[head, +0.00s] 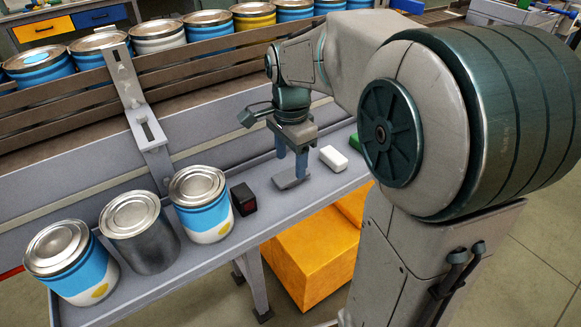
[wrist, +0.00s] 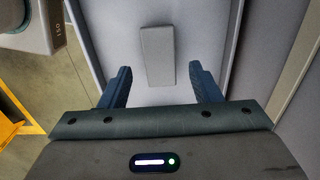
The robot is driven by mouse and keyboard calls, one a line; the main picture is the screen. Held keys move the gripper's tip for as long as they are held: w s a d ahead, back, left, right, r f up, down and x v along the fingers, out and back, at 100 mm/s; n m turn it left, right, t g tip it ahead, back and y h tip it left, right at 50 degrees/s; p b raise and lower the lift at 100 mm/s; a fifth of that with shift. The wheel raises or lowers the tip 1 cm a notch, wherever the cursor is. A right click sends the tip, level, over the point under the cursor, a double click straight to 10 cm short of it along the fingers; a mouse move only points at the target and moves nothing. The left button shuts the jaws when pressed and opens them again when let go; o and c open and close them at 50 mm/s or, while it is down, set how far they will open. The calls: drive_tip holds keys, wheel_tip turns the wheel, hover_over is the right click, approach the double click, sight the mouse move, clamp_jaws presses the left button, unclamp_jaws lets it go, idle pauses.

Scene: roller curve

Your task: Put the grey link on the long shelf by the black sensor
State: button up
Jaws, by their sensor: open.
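The grey link (head: 291,183) is a small flat bar lying on the long grey shelf (head: 205,262). The black sensor (head: 243,199), a small dark block with a red part, stands on the shelf to its left, beside a blue-and-white can. My gripper (head: 291,167) is open and points down over the link, its fingers just above or around it; the exact gap is unclear. In the wrist view, the link (wrist: 157,55) appears as a plain grey rectangle between and beyond the two open fingertips (wrist: 160,70). Nothing is held.
A white block (head: 333,158) and a green object (head: 355,141) lie right of the link. Two blue cans and a grey can (head: 140,232) fill the shelf's left part. An upright metal bracket (head: 143,120) stands behind. An orange box (head: 312,258) sits below the shelf.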

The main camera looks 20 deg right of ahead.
sight(291, 174)
wheel_tip(291, 174, up, 8)
drive_tip(key=shift+c, duration=0.3)
idle(1.3)
